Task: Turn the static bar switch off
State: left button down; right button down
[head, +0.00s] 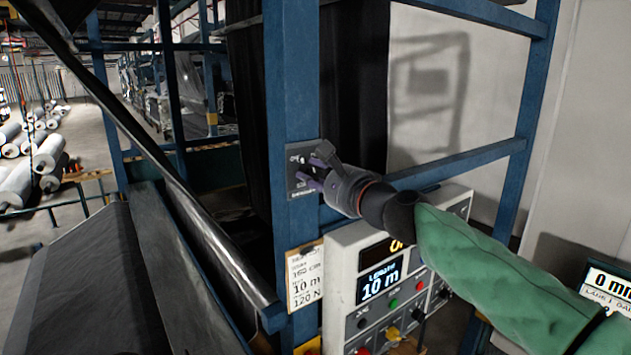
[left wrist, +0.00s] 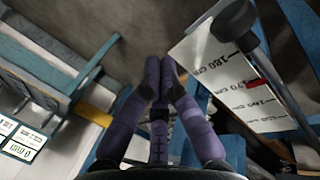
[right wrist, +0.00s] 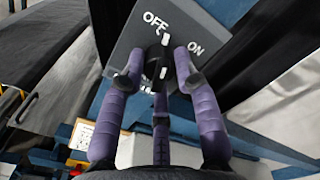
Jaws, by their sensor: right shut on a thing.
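The static bar switch is a dark plate (head: 298,186) on the blue post, with a black rotary knob (right wrist: 153,62) at its centre. In the right wrist view the plate reads OFF at upper left and ON at right. The knob's white pointer (right wrist: 166,39) points up, between the two words and nearer OFF. My right gripper (head: 318,170) is at the plate, its purple fingers (right wrist: 154,75) shut on the knob from both sides. My left gripper (left wrist: 161,72) has its fingertips together with nothing between them, away from the switch; it is not in the head view.
A control box (head: 345,270) with a display and several buttons is below my right arm. A paper tag (head: 304,277) hangs on the blue post (head: 291,80). A long metal roller (head: 190,195) slants across the left. A white ruler board (left wrist: 235,65) is near my left gripper.

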jog(key=n+b, duration=0.2)
jog(key=n, duration=0.2)
jog(key=shift+n, duration=0.3)
dwell(0.3)
jog(key=c, duration=0.9)
grip_release()
jog(key=v, duration=1.2)
